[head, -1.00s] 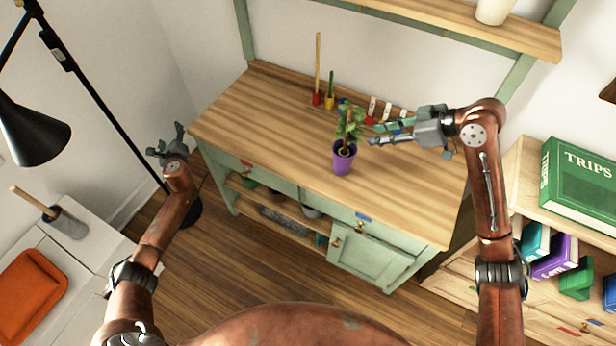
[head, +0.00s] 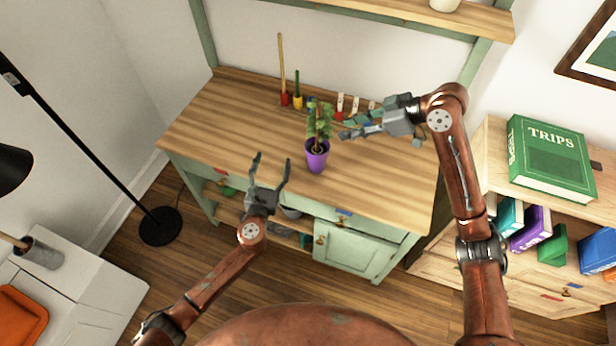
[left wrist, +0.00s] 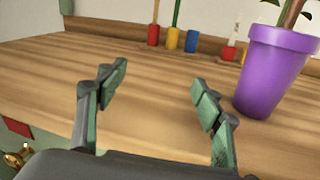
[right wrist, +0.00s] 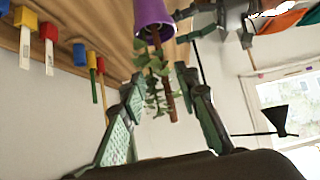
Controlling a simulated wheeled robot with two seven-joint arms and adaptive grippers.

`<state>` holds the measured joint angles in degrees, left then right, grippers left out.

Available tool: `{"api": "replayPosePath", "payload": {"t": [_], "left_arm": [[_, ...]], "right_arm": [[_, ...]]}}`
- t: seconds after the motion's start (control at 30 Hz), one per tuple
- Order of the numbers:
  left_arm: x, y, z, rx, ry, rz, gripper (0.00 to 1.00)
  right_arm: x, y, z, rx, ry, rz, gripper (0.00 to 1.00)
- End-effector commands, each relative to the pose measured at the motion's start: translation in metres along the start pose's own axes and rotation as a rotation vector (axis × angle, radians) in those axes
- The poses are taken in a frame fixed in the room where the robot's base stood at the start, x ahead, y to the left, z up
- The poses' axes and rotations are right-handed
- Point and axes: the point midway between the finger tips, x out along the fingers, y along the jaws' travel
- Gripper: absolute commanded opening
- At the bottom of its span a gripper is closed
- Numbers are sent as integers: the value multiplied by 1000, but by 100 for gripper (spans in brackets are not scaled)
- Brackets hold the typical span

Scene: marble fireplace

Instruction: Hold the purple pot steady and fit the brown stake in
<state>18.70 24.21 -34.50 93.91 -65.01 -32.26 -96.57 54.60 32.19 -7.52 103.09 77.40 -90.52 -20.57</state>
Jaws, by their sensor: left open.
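The purple pot (head: 316,156) stands upright on the wooden worktop, near its front edge, with a leafy plant (head: 319,121) in it. My left gripper (head: 271,160) is open and empty at the worktop's front edge, left of the pot. In the left wrist view the pot (left wrist: 268,75) is just right of the fingers, untouched. My right gripper (head: 352,128) is open beside the plant, right of it. In the right wrist view a brown stick (right wrist: 168,85), seemingly the stake, runs among the leaves between the spread fingers; its inner end is hidden.
Several thin tools and labels in coloured holders (head: 284,100) line the back of the worktop (head: 225,125). A shelf (head: 420,18) hangs above. A bookcase (head: 475,195) with a green book (head: 550,158) stands right. A black lamp (head: 80,130) stands left. The worktop's left half is mostly clear.

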Motion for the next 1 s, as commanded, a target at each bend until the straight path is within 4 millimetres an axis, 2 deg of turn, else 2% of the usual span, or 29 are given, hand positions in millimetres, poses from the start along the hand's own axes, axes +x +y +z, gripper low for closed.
{"api": "replayPosePath", "payload": {"t": [0.03,0.13,0.2,0.33,0.53,0.8,1.0], "left_arm": [[-9,-25,6,-9,-10,-36,61],[-24,-64,16,-27,-26,-98,61],[-32,-86,21,-52,-31,-135,61],[-42,-112,26,-107,-30,-184,61],[-36,-126,29,-137,-28,-207,61],[3,-133,31,-136,-28,-206,61],[25,-138,31,-136,-27,-206,61]], "right_arm": [[0,0,0,0,0,0,29],[0,0,0,0,0,0,29],[0,0,0,0,0,0,29],[0,0,0,0,0,0,29],[0,0,0,0,0,0,29],[0,0,0,0,0,0,29],[0,0,0,0,0,0,29]]}}
